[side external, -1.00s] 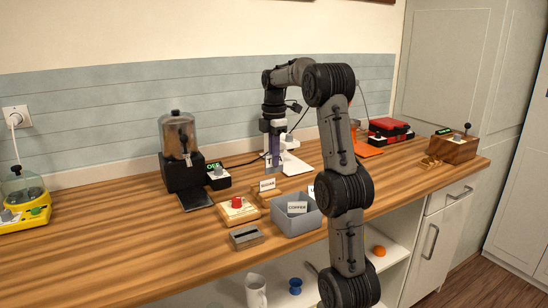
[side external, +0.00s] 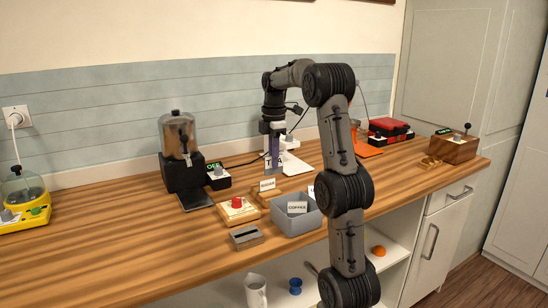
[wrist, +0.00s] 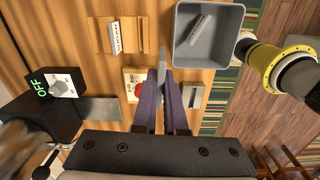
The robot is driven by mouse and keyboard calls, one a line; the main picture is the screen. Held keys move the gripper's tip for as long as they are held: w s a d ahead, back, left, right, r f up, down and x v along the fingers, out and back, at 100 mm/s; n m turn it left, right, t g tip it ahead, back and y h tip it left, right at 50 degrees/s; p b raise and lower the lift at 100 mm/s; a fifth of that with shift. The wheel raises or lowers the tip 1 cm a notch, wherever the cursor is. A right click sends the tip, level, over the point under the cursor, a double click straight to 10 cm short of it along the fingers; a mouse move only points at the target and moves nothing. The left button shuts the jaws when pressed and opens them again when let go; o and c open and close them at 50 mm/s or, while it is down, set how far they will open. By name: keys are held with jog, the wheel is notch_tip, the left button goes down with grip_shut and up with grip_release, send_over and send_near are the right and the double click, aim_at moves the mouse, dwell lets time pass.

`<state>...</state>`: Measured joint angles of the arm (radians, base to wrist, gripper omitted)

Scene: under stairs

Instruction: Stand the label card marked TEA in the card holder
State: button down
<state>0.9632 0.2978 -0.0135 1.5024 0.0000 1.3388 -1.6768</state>
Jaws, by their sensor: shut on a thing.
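My gripper (side external: 273,162) is shut on the TEA card (side external: 265,162), upright in the air above the counter. One finger covers the middle of its lettering in the side view. In the wrist view the card (wrist: 162,66) shows nearly edge-on between the fingertips (wrist: 160,80). A small block with an empty slot, which looks like the card holder (side external: 246,237), sits near the counter's front edge, left of the grey bin. It shows in the wrist view (wrist: 193,96) just right of the fingers. The card is apart from it.
A grey bin (side external: 297,224) holds a COFFEE card (side external: 297,207). A SUGAR card (side external: 267,184) stands on a wooden block behind it. A red button box (side external: 238,211) sits beside the slotted block. A dispenser (side external: 178,150) stands left. The counter's left front is clear.

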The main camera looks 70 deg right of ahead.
jog(key=shift+n, duration=0.4)
jog(key=shift+w+a+f, duration=0.55)
jog(key=shift+a+f, duration=1.05)
jog(key=shift+a, duration=1.05)
jog(key=shift+w+a+f, duration=0.5)
jog(key=shift+a+f, duration=1.15)
jog(key=shift+a, duration=1)
jog(key=shift+w+a+f, duration=0.55)
jog(key=shift+a+f, duration=1.05)
jog(key=shift+a, duration=1.05)
jog(key=shift+f, duration=1.4)
jog(key=shift+c, duration=2.1)
grip_release()
